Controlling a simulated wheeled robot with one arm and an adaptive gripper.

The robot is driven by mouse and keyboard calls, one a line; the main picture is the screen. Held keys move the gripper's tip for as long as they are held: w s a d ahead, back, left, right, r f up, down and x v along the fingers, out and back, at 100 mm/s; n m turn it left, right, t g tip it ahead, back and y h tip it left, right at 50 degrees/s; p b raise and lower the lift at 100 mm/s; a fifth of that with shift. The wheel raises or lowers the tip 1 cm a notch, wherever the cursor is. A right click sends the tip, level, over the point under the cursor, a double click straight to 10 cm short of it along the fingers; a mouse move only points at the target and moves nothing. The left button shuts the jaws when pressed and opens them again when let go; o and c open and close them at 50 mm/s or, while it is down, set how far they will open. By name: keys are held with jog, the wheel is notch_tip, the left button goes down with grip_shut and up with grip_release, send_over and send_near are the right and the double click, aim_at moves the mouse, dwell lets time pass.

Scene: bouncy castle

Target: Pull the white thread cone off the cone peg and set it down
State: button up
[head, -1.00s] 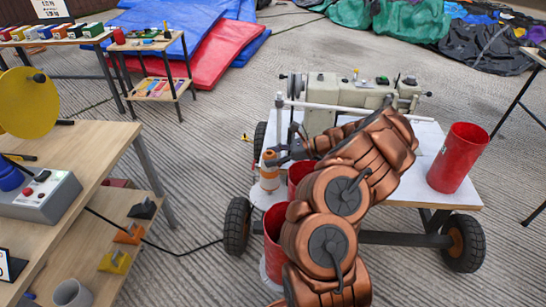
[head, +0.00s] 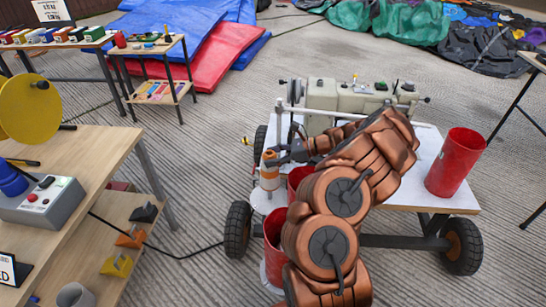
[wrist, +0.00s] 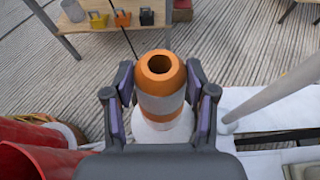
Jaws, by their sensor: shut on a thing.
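The thread cone (head: 269,172) stands upright at the left end of the white sewing table. It looks orange with a pale band round its middle, rather than all white. In the wrist view the cone (wrist: 160,104) shows an open hole in its orange top. My gripper (wrist: 160,88) is shut on it, one finger on each side; in the head view my gripper (head: 274,158) reaches it from the right. A white round surface (wrist: 162,133) shows below the cone. The cone peg is hidden, so I cannot tell how far the cone sits on it.
A cream sewing machine (head: 350,100) stands on the wheeled white table (head: 405,190). A red bucket (head: 457,162) is at its right; more red containers (head: 276,230) stand by my arm. A pale rail (wrist: 270,92) runs close to my gripper. A wooden bench (head: 90,165) is at the left.

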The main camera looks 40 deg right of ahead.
jog(key=shift+r, duration=0.25)
jog(key=shift+r+p, duration=1.9)
